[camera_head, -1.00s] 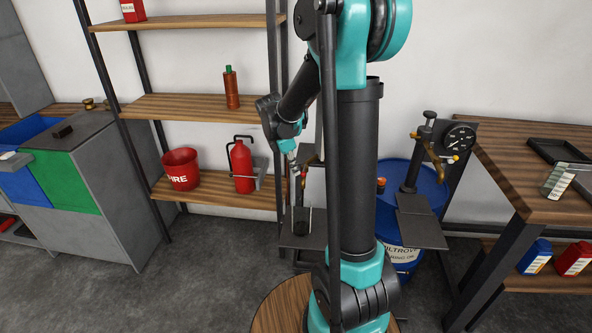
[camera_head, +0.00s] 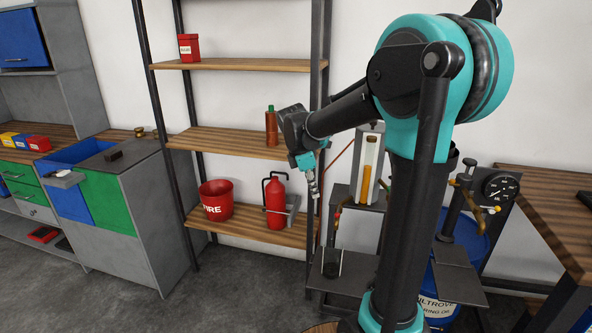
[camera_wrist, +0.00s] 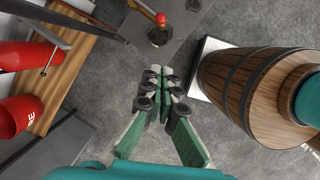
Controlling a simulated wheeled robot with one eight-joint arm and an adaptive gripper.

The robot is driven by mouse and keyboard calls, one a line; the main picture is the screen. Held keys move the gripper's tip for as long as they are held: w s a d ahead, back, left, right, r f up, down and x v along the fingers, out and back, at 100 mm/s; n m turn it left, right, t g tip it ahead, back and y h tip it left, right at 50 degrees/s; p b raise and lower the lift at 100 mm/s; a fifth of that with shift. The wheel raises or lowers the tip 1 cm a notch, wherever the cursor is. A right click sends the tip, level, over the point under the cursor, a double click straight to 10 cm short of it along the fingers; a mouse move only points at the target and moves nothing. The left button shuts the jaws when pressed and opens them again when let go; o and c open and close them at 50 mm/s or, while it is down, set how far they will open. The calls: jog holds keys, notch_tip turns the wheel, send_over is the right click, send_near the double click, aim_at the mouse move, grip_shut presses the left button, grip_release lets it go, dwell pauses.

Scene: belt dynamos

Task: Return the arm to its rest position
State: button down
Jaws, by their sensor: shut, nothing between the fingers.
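My teal and black arm stands at the right of the head view, bent at the elbow with the forearm reaching left. My gripper (camera_head: 314,190) points down in front of the right end of the wooden shelf unit, clear of the things on it. In the wrist view my gripper (camera_wrist: 160,88) shows with its fingertips together and nothing between them, above the grey floor. No object hangs from it.
A red fire bucket (camera_head: 216,200) and a red extinguisher (camera_head: 275,203) stand on the low shelf. A grey stand (camera_head: 345,272) is near my gripper. A wooden barrel (camera_wrist: 235,85) shows in the wrist view. A blue drum (camera_head: 462,255) stands at the right.

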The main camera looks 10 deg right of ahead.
jog(key=s+d+f+m+t+y, duration=0.1)
jog(key=s+d+f+m, duration=0.1)
jog(key=s+f+m, duration=0.5)
jog(key=s+d+f+m+t+y, duration=0.2)
jog(key=s+f+m, duration=0.4)
jog(key=s+m, duration=0.5)
jog(key=shift+s+d+f+m+t, duration=0.3)
jog(key=shift+s+f+m, duration=0.1)
jog(key=shift+s, duration=0.5)
